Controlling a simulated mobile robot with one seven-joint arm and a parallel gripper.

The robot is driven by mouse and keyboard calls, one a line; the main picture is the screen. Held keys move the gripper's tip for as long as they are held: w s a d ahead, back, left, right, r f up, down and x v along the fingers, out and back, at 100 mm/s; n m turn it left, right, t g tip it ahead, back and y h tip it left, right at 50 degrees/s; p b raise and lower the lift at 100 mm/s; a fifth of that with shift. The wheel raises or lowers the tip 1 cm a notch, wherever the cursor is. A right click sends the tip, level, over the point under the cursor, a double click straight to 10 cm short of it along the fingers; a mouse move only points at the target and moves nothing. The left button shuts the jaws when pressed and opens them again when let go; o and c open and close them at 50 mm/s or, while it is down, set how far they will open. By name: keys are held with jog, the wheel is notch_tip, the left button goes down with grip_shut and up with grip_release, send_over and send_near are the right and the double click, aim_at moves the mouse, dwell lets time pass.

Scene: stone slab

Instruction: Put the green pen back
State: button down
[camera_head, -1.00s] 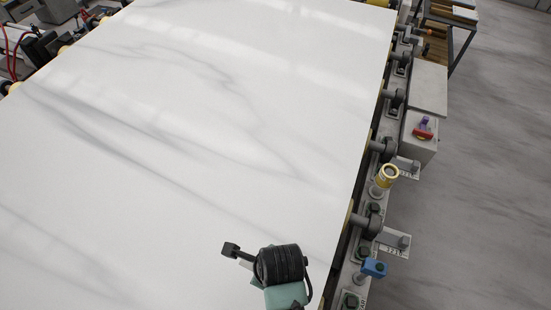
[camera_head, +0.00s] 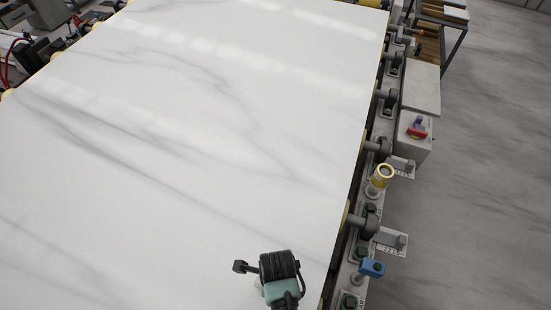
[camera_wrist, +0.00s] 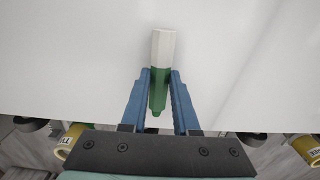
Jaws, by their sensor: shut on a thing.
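The green pen (camera_wrist: 161,65) shows in the wrist view, with a white upper body and a green lower part. My gripper (camera_wrist: 160,78) has its two blue fingers shut on the green part, one on each side. The white end points away from the gripper, over the white slab. In the head view my gripper's fingers and the pen are hidden by my wrist, which is low in the picture above the slab's near right part. I cannot tell whether the pen touches the slab.
The white marble slab (camera_head: 190,130) fills most of the head view and is bare. Along its right edge are rollers, a yellow cylinder (camera_head: 381,177), a blue block (camera_head: 372,267) and a grey box with a red-and-purple piece (camera_head: 417,128). Grey floor (camera_head: 480,190) lies clear further right.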

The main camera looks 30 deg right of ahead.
jog(key=shift+f, duration=0.25)
jog(key=c, duration=1.1)
grip_release()
jog(key=shift+f, duration=0.1)
jog(key=o, duration=0.4)
jog(key=shift+o, duration=0.2)
notch_tip(320, 180, up, 12)
jog(key=shift+r, duration=0.2)
jog(key=shift+d, duration=0.1)
